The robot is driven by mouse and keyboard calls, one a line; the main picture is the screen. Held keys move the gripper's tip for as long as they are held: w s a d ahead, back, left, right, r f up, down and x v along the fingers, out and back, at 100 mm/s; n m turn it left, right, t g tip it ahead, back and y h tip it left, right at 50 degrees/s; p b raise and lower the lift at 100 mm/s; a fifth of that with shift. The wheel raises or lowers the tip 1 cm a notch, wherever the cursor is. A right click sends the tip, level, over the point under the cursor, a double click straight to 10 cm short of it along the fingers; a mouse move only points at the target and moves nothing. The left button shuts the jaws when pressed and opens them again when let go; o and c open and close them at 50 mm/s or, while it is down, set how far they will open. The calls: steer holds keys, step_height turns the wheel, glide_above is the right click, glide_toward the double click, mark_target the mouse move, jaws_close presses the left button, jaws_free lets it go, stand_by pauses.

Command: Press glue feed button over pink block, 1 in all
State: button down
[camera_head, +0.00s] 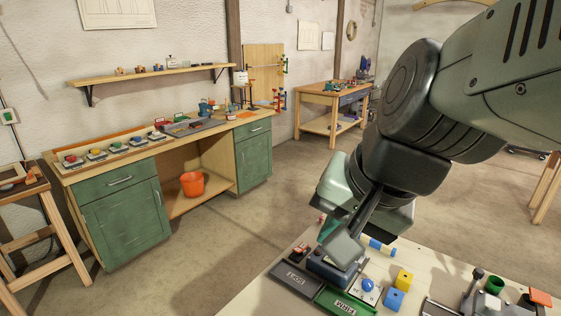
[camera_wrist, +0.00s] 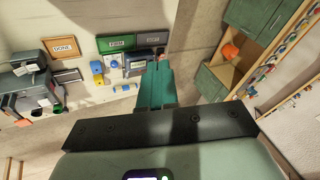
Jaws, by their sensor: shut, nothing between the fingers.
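My gripper (camera_wrist: 158,68) has teal fingers, shut together with nothing between them, over the near bench. In the head view its teal tip (camera_head: 328,230) shows beside the dark blue box (camera_head: 332,268), partly covered by my arm. A round blue button (camera_head: 368,285) sits on a pale plate right of that box; it also shows in the wrist view (camera_wrist: 113,63). I cannot confirm from any label that it is the glue feed button. My fingers look apart from it. I cannot make out a pink block in either view.
A yellow block (camera_head: 403,278) and a blue block (camera_head: 394,299) stand right of the button. A green labelled tray (camera_head: 345,303) and a dark labelled tray (camera_head: 296,280) lie in front. A grey machine (camera_wrist: 38,92) and a framed tray (camera_wrist: 63,47) stand further along the bench.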

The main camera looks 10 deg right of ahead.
steer(key=w+d+f+m, duration=0.4)
steer(key=w+d+m, duration=0.2)
steer(key=m, duration=0.1)
steer(key=m+t+h, duration=0.3)
steer(key=m+t, duration=0.1)
steer(key=m, duration=1.1)
glide_above(495, 304)
step_height(495, 304, down, 12)
steer(key=shift+s+f, duration=0.1)
steer(key=shift+f, duration=0.05)
steer(key=shift+f, duration=4.4)
steer(key=shift+f, duration=0.15)
steer(key=shift+f, duration=0.3)
